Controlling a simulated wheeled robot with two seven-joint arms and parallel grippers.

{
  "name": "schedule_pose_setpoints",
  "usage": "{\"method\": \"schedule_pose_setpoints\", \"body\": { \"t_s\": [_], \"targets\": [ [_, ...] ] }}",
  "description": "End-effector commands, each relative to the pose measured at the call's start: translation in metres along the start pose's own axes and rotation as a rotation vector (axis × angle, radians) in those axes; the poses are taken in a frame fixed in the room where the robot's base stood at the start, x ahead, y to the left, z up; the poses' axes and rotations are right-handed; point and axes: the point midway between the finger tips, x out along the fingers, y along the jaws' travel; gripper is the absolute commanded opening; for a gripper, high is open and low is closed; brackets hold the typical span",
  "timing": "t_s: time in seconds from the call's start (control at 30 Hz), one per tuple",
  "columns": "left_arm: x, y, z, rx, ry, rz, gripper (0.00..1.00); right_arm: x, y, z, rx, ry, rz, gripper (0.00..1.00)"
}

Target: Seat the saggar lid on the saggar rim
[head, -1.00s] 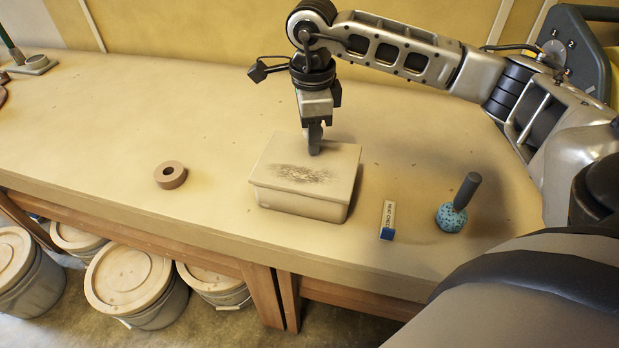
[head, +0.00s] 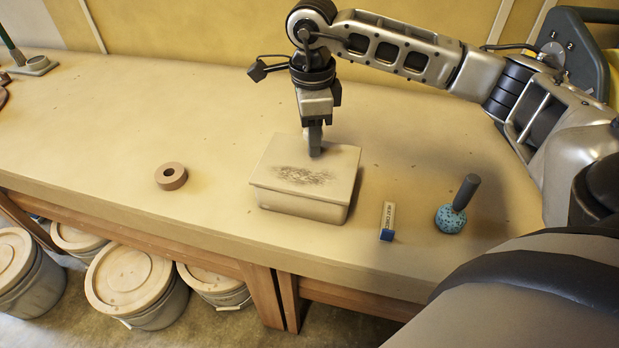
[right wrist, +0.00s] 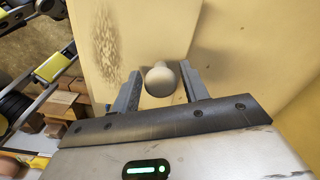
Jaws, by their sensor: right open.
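The saggar lid (head: 270,165) is a flat tan slab with a dark speckled patch. It lies on top of the tan rectangular saggar (head: 295,204), covering its opening, and looks level; the rim is hidden under it. My right gripper (head: 314,152) points straight down at the lid's far part. In the right wrist view, its two fingers (right wrist: 160,88) are apart, one on each side of a round pale knob (right wrist: 160,79) on the lid. I see a gap beside the knob, at least on the right. My left gripper is not in view.
A brown ring (head: 171,176) lies left of the saggar. A small white and blue block (head: 388,220) and a blue speckled ball with a dark handle (head: 451,218) are to the right. Lidded buckets (head: 130,280) stand below the bench (head: 120,120). The bench left of the saggar is mostly clear.

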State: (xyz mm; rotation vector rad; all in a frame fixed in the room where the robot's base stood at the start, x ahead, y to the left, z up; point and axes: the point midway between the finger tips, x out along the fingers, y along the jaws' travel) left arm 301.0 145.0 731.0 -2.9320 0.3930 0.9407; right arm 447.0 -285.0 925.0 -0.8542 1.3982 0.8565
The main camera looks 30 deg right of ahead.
Motion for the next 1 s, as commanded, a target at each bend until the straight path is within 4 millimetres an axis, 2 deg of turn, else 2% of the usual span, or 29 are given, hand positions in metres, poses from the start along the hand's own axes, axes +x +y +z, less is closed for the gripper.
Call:
{"method": "schedule_pose_setpoints", "body": {
  "t_s": [1.0],
  "targets": [
    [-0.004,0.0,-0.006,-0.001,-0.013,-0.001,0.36,-0.029,0.0,0.0,0.0,0.0,0.0,0.45]
  ]
}}
